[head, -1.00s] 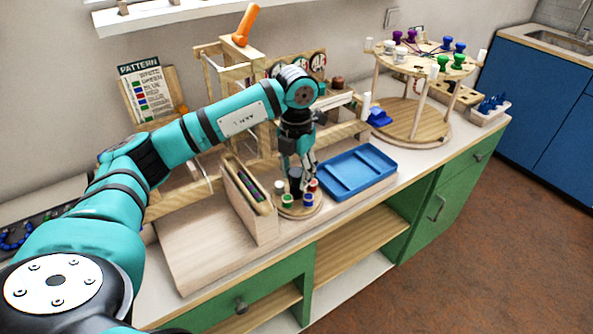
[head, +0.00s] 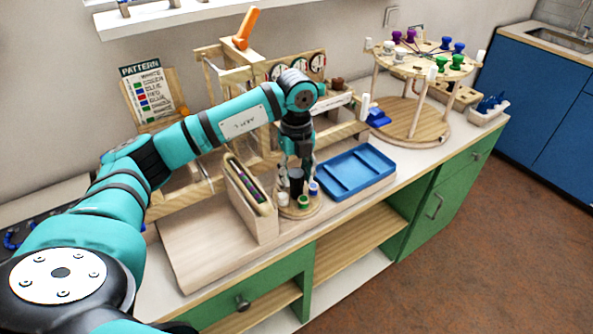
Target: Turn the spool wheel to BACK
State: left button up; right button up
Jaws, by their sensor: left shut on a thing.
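The spool wheel is a small round wooden disc (head: 306,213) on the counter. Around its rim stand a white spool (head: 283,198), a green spool (head: 303,202) and a blue spool (head: 314,188). A dark upright knob (head: 296,183) rises near its middle. My left gripper (head: 297,172) points down over the wheel, shut on this knob. The red spool is not visible now, and the back of the wheel is hidden by the gripper. I cannot read any BACK mark. My right gripper is not in view.
A wooden holder with coloured beads (head: 233,197) stands close left of the wheel. A blue tray (head: 357,188) lies close right. A round peg stand (head: 415,125) and a PATTERN card (head: 146,92) are farther back.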

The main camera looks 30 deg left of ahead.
pick_arm(q)
jog(key=n+p, duration=0.1)
jog(key=n, duration=0.5)
jog(key=shift+r+p, duration=0.15)
jog(key=shift+p, duration=0.15)
jog(key=n+p, duration=0.1)
jog(key=n, duration=0.5)
jog(key=shift+a+n+p, duration=0.1)
jog(key=shift+n+p, duration=0.2)
jog(key=shift+p, duration=0.1)
jog(key=o, duration=1.1)
jog(key=shift+o, duration=0.2)
notch_tip(320, 180, up, 12)
